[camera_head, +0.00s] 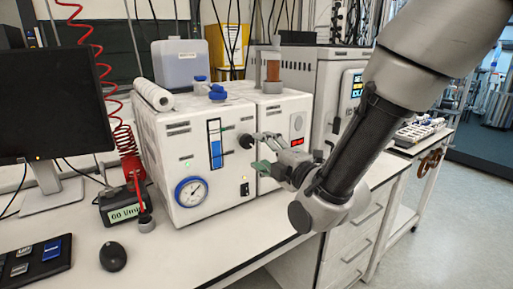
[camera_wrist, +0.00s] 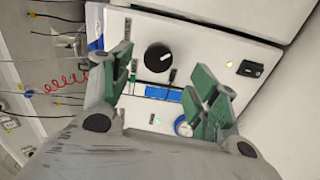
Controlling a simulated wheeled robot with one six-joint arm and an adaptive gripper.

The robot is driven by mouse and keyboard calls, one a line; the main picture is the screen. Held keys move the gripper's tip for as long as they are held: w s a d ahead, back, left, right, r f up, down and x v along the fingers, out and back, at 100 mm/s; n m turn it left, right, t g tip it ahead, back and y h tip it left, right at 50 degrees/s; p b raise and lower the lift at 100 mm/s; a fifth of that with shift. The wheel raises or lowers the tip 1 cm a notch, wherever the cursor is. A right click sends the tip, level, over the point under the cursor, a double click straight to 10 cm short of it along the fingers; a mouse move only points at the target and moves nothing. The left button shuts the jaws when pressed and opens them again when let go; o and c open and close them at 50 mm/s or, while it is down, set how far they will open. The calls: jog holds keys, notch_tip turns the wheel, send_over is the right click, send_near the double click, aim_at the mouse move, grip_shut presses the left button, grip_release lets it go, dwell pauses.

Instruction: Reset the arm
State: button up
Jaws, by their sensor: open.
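My gripper (camera_head: 256,154) is open in front of the white reactor unit (camera_head: 168,165) in the head view. Its fingers point left toward the black round knob (camera_head: 245,141) on the unit's front panel. In the wrist view my gripper (camera_wrist: 163,80) has its green-padded fingers spread wide, with nothing between them. The knob (camera_wrist: 158,57) shows beyond the fingertips, between them. It looks apart from the fingers, though the exact distance cannot be told. My arm reaches in from the upper right of the head view.
The panel carries a blue-rimmed gauge (camera_head: 191,191) and a blue level window (camera_head: 215,144). A second white unit (camera_head: 292,118) stands beside it. A monitor (camera_head: 52,102), a flow meter (camera_head: 124,206) and a mouse (camera_head: 113,256) are at left.

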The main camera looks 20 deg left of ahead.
jog(key=shift+s+d, duration=0.1)
jog(key=shift+d, duration=0.05)
jog(key=s+d+f+m+g+h, duration=0.25)
jog(key=f+m+g+h, duration=0.2)
jog(key=f, duration=0.75)
jog(key=s+d+f+m+g+h, duration=0.2)
jog(key=s+d+m+g+h, duration=0.15)
jog(key=d+m, duration=0.3)
jog(key=s+d+r+m+h, duration=0.2)
jog(key=d+r+m, duration=0.3)
jog(key=d, duration=0.9)
jog(key=s+d+r+m+h, duration=0.2)
jog(key=s+d+r+m, duration=0.3)
jog(key=d, duration=0.8)
jog(key=s+d+r+m+h, duration=0.1)
jog(key=s+d+r+m, duration=0.3)
jog(key=d, duration=1)
notch_tip(320, 180, up, 3)
jog(key=shift+s+d+f+m+t+h, duration=0.1)
jog(key=shift+s+d+m+t+h, duration=0.2)
jog(key=shift+m, duration=0.7)
